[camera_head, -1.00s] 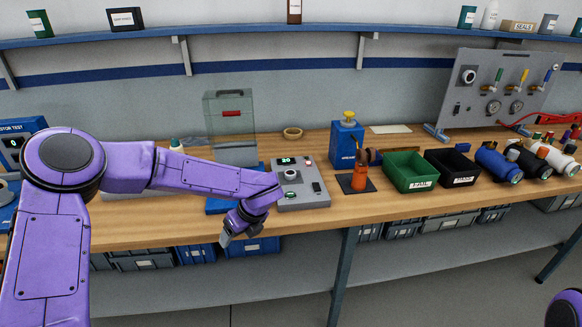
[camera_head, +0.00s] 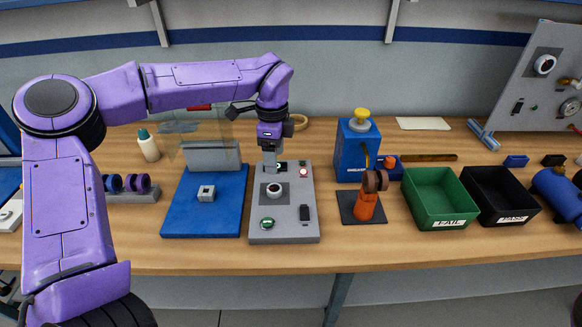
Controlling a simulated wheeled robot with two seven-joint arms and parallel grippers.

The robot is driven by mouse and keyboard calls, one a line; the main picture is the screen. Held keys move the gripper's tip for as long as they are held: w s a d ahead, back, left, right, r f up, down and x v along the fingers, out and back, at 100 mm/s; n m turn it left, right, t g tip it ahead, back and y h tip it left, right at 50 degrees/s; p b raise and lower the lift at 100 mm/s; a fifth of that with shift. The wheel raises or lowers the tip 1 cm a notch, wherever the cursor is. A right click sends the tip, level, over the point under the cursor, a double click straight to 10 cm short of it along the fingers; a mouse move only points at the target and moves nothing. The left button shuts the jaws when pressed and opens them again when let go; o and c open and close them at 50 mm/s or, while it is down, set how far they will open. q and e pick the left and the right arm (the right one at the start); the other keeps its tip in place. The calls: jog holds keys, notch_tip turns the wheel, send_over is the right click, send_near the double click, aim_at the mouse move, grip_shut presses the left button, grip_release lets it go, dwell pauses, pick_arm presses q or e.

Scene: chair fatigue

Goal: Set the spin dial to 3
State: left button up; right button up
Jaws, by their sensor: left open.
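The grey control box (camera_head: 260,232) lies on the wooden bench in the middle of the head view. On its sloped top is a round dial (camera_head: 273,190) with a dark centre and pale rim; I cannot read its setting. My right gripper is out of view.
Left of the box is a blue base (camera_head: 203,222) with a clear cover behind it. A gauge panel (camera_head: 545,95) stands far right.

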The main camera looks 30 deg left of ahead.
pick_arm(q)
jog(key=shift+w+f+p, duration=0.3)
jog(key=shift+w+f, duration=0.05)
jog(key=shift+f, duration=0.25)
jog(key=p, duration=0.2)
send_over(276, 187)
jog(key=s, duration=0.2)
notch_tip(276, 187, down, 4)
jog(key=shift+w+f, duration=0.15)
jog(key=shift+f, duration=0.05)
jog(key=f, duration=0.1)
jog(key=w+f, duration=0.1)
jog(key=f, duration=0.2)
jog(key=shift+w+f, duration=0.35)
jog(key=shift+w, duration=0.05)
jog(key=shift+s+r, duration=0.2)
jog(key=shift+s, duration=0.2)
jog(key=c, duration=1.1)
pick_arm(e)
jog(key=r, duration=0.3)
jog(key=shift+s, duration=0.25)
